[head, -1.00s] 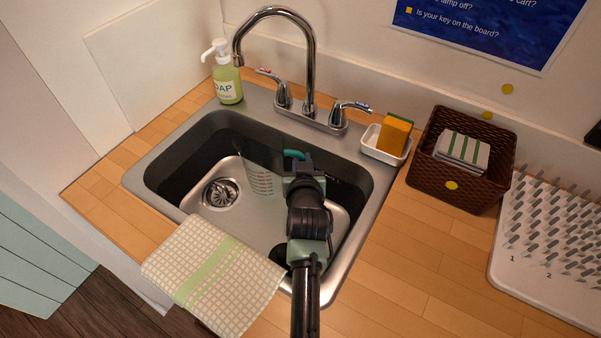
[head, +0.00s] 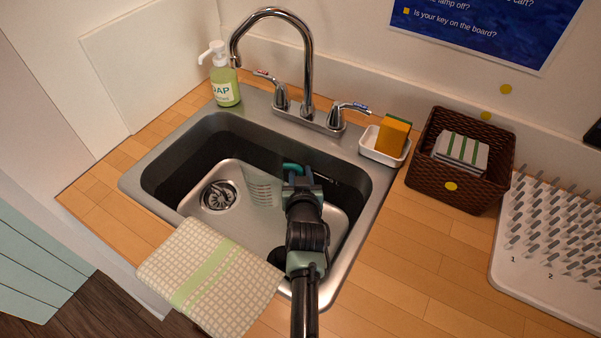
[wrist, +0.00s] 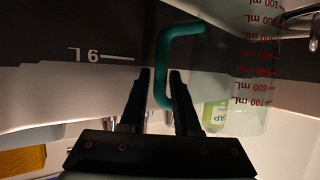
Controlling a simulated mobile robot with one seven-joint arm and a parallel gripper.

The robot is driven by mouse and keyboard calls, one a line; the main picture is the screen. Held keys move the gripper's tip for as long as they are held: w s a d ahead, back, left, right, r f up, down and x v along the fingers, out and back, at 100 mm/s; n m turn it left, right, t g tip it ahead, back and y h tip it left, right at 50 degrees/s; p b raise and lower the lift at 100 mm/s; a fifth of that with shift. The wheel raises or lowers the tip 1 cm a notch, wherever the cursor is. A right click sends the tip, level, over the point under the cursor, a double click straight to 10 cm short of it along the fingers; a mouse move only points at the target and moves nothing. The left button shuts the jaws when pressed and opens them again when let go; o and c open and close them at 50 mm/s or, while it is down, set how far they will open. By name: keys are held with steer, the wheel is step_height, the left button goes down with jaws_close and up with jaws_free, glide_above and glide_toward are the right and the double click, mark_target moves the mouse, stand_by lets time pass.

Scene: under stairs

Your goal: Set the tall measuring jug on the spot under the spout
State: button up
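The measuring jug (head: 262,187) is clear, with a teal handle (head: 293,167). It is in or just above the sink basin, left of my gripper (head: 301,178); its height over the basin floor is hard to judge. In the wrist view, the jug (wrist: 250,85) shows red mL marks upside down, and its handle (wrist: 163,70) lies between the two fingertips of my gripper (wrist: 161,80), which look closed on it. The chrome spout (head: 236,60) arches over the back left of the sink. No marked spot is visible beneath it.
The sink (head: 152,178) has a drain (head: 219,196) at left. A soap bottle (head: 225,90) stands behind it. A checked cloth (head: 212,275) hangs over the front edge. A sponge (head: 393,137) in a white dish, a wicker basket (head: 450,185) and a peg rack (head: 545,290) stand at right.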

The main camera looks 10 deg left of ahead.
steer(key=shift+s+r, duration=0.1)
steer(key=shift+r, duration=0.1)
steer(key=p+v, duration=0.1)
steer(key=v, duration=0.6)
step_height(320, 180, up, 31)
steer(key=w+d+t, duration=0.2)
steer(key=d+t, duration=0.1)
steer(key=t, duration=0.3)
steer(key=s+d+r+t, duration=0.1)
steer(key=s+r+t, duration=0.1)
steer(key=s+r, duration=0.4)
steer(key=s+d+r+m+t+h, duration=0.1)
steer(key=s+r+t, duration=0.2)
steer(key=r, duration=1)
steer(key=s+d+r+m+t+h, duration=0.1)
steer(key=s+r+t, duration=0.2)
steer(key=s+r, duration=0.6)
steer(key=shift+r, duration=0.3)
steer(key=shift+s, duration=0.1)
